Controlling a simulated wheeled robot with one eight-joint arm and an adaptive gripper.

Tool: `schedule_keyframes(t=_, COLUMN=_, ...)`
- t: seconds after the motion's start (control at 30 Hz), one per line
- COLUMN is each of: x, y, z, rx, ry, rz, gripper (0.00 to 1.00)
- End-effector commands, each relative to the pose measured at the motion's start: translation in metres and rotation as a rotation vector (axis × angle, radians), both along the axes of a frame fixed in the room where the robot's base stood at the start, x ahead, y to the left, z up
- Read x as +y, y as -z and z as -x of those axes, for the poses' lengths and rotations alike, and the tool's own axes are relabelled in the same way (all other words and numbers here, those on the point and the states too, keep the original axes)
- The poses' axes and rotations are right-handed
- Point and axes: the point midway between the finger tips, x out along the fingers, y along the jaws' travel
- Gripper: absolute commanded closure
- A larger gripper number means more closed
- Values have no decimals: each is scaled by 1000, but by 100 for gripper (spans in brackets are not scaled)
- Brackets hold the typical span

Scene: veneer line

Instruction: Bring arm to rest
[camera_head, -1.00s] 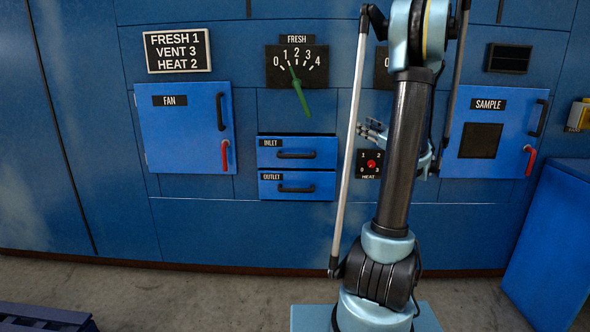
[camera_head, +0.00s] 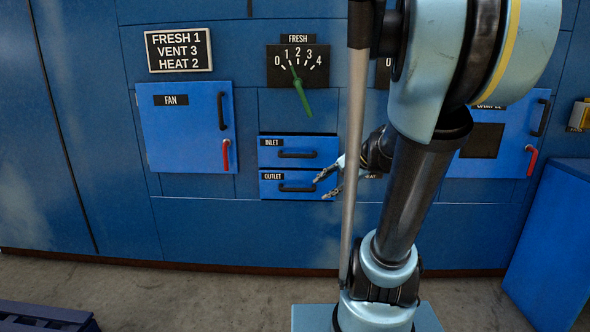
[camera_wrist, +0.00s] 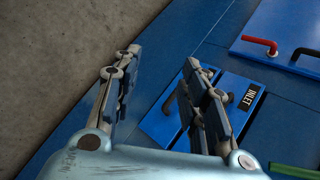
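My gripper (camera_head: 328,184) is in front of the blue panel wall, near the right end of the OUTLET drawer (camera_head: 300,189) in the head view. In the wrist view my gripper (camera_wrist: 160,92) has its two fingers spread apart with nothing between them. The arm hides most of the HEAT knob and the gauge to the right of the FRESH gauge (camera_head: 297,66).
The FAN door (camera_head: 185,127), the INLET drawer (camera_head: 300,148) and the SAMPLE door (camera_head: 500,150) look shut. A sign (camera_head: 179,50) reads FRESH 1, VENT 3, HEAT 2. A blue cabinet (camera_head: 550,240) stands at the right. Floor at left is mostly clear.

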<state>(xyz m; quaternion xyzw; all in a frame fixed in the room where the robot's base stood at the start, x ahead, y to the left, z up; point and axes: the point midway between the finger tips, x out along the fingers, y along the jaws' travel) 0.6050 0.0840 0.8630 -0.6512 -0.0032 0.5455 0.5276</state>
Motion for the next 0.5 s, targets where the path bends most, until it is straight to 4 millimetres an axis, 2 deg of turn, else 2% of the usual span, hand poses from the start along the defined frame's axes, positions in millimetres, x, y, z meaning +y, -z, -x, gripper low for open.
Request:
schedule_keyframes(t=0.03, x=1, y=9, z=17, rx=-5, ry=-47, rz=64, gripper=60)
schedule_keyframes(t=0.27, x=-16, y=47, z=80, rx=-26, ry=-272, rz=359, gripper=60)
schedule_keyframes(t=0.5, x=-49, y=80, z=137, rx=-33, ry=-518, rz=648, gripper=60)
